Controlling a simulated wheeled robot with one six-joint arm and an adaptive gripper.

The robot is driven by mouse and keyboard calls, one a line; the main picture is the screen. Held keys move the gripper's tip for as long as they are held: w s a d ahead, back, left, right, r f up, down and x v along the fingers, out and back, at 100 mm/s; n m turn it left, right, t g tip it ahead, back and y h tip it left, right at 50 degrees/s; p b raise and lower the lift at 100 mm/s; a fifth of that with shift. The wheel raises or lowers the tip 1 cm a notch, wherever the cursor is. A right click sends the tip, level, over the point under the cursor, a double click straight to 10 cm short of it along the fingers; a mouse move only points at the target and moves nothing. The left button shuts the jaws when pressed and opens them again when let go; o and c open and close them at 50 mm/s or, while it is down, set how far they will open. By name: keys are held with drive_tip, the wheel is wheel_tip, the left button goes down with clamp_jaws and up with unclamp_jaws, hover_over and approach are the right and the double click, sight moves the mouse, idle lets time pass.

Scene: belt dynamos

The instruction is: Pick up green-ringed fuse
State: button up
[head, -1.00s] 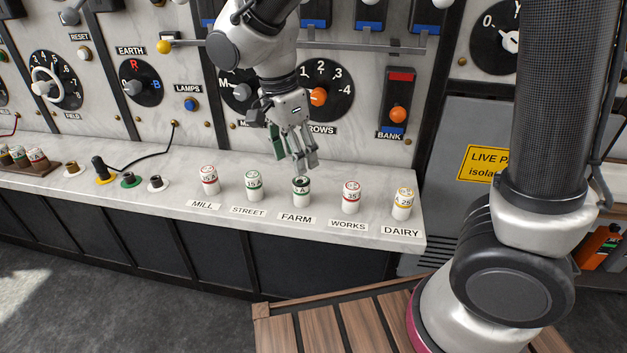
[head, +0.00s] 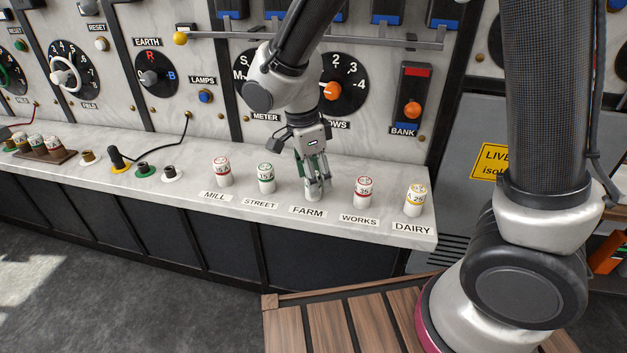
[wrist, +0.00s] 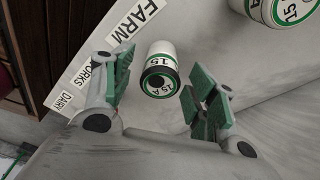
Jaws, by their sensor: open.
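My gripper is open. A second green-ringed fuse (head: 266,178) stands at STREET; it also shows at the top right of the wrist view (wrist: 283,10).
A red-ringed fuse (head: 221,172) at MILL, another (head: 363,191) at WORKS and a yellow-ringed fuse (head: 415,200) at DAIRY share the marble ledge (head: 120,190). A rack (head: 44,151) of fuses and several sockets lie left. The switch panel rises behind.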

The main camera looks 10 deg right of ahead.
drive_tip(key=c, duration=1.2)
drive_tip(key=shift+o, duration=0.2)
drive_tip(key=shift+r, duration=0.1)
drive_tip(key=shift+r, duration=0.5)
drive_tip(key=shift+s+a+r, duration=0.15)
drive_tip(key=shift+s+r, duration=0.15)
drive_tip(key=shift+r, duration=0.3)
drive_tip(key=shift+s+a+r, duration=0.1)
drive_tip(key=shift+s+r, duration=0.15)
drive_tip(key=shift+r, duration=0.35)
drive_tip(key=s+a, duration=0.3)
drive_tip(key=s, duration=0.4)
drive_tip(key=s+a, duration=0.3)
drive_tip(key=s, duration=0.5)
drive_tip(key=shift+s+a, duration=0.2)
drive_tip(key=shift+s, duration=0.1)
